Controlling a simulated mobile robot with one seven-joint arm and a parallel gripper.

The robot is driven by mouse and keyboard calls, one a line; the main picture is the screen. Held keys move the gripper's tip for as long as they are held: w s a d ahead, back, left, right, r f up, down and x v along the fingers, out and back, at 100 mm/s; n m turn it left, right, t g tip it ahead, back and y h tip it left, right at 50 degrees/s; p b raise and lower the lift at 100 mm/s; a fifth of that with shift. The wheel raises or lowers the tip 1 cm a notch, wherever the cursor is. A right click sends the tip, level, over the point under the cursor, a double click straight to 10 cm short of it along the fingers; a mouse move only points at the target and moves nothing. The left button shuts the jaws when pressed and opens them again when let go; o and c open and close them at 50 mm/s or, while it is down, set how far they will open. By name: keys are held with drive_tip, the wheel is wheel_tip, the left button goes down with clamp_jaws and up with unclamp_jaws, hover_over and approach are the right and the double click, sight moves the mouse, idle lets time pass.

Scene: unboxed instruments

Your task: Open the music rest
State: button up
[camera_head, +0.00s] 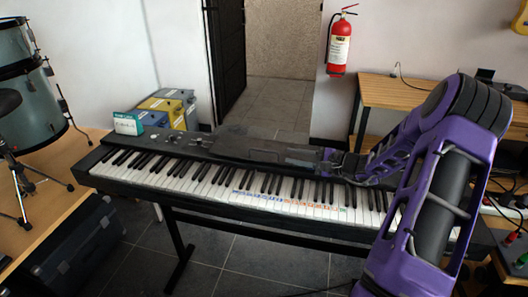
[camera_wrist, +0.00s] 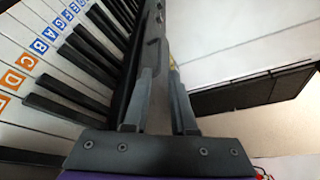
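The digital piano (camera_head: 225,183) stands on a dark stand, its keys facing me. The music rest (camera_head: 262,149) is a long dark panel low along the back of its top, looking nearly flat. My gripper (camera_head: 328,162) is at the rest's right end, just behind the keys. In the wrist view my gripper's two fingers (camera_wrist: 164,75) are apart. A thin dark edge, apparently of the music rest (camera_wrist: 154,32), runs up from between them. I cannot make out whether either finger touches it. The keys with coloured letter stickers (camera_wrist: 40,47) lie left of the fingers.
Boxes (camera_head: 160,112) stand behind the piano's left end. A drum kit (camera_head: 28,100) is at the far left and a black case (camera_head: 88,245) below it. A wooden desk (camera_head: 385,95) is behind my arm. A red extinguisher (camera_head: 340,42) hangs on the wall. The floor in front is clear.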

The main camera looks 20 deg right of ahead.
sight(264, 151)
drive_tip(key=x, duration=1.1)
drive_tip(key=shift+w+a+f, duration=0.15)
drive_tip(key=shift+w+a, duration=0.05)
drive_tip(key=shift+w, duration=0.1)
drive_tip(key=shift+c, duration=0.3)
clamp_jaws()
idle(0.6)
